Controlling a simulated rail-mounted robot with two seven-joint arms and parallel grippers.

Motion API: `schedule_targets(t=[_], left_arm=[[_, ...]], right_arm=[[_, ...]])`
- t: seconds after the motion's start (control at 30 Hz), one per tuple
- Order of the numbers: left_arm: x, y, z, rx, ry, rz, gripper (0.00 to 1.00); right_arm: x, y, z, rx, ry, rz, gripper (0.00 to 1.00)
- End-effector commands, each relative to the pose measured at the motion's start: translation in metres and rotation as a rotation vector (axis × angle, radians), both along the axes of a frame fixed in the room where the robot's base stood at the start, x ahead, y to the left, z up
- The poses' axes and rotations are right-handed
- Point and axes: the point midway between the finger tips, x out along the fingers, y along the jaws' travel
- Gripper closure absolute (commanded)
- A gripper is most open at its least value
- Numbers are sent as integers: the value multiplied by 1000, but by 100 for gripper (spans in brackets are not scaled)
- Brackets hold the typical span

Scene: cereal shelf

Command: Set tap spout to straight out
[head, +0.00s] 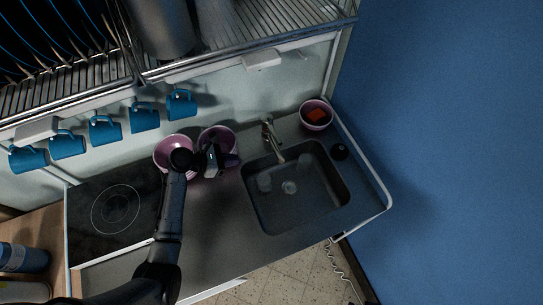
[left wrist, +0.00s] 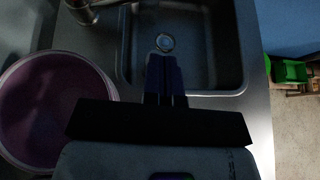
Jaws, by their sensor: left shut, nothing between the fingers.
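The metal tap (head: 268,133) stands at the back edge of the dark sink (head: 300,207). Its spout (head: 279,153) points forward over the back of the basin, tilted slightly to the right in the head view. Part of the tap (left wrist: 85,10) shows at the top left of the left wrist view. My left gripper (head: 232,160) is left of the tap, beside the pink bowls, apart from the spout. Its fingers (left wrist: 162,62) are shut and empty, pointing towards the sink in the wrist view. My right gripper is not in view.
Pink bowls (head: 217,134) stand close to my left gripper; another bowl (head: 316,115) holding something red is right of the tap. A cooktop (head: 115,210) lies left. Several blue mugs (head: 145,119) hang below a dish rack (head: 285,22). Counter in front of my gripper is clear.

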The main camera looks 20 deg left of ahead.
Motion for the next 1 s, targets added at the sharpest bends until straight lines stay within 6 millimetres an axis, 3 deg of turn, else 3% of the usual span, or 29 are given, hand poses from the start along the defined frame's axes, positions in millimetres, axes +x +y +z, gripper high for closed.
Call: schedule_targets(t=[0.57,1.0], left_arm=[[53,-68,-44,-4,2,0,100],[76,-98,-42,-1,1,0,100]], right_arm=[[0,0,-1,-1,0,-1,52],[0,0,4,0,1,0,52]])
